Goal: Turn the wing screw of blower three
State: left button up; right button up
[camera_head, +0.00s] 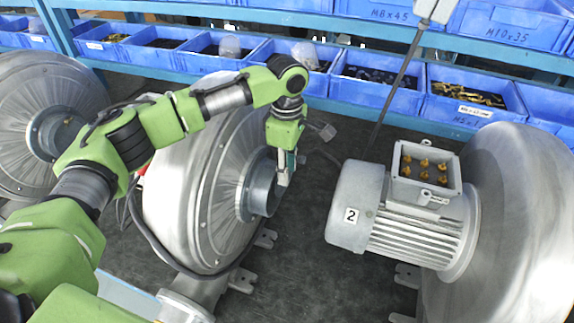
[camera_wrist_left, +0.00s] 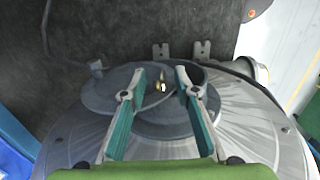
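A large metal blower (camera_head: 205,185) stands left of the middle in the head view, with a round grey hub (camera_head: 260,188) on its right face. No number shows on it. My left gripper (camera_head: 284,178) is at this hub, pointing down in the picture. In the left wrist view the two fingers of the left gripper (camera_wrist_left: 160,80) stand apart. My right gripper is not in view.
A blower motor (camera_head: 400,215) marked 2, with an open terminal box (camera_head: 428,163), stands to the right. Another blower (camera_head: 40,120) is at the far left. Blue parts bins (camera_head: 375,95) line the back. Dark bench surface (camera_head: 290,270) is free between the blowers. A cable runs near the hub.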

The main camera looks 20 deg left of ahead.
pick_arm(q)
jog(key=shift+f, duration=0.15)
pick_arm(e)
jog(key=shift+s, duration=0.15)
pick_arm(q)
grip_shut()
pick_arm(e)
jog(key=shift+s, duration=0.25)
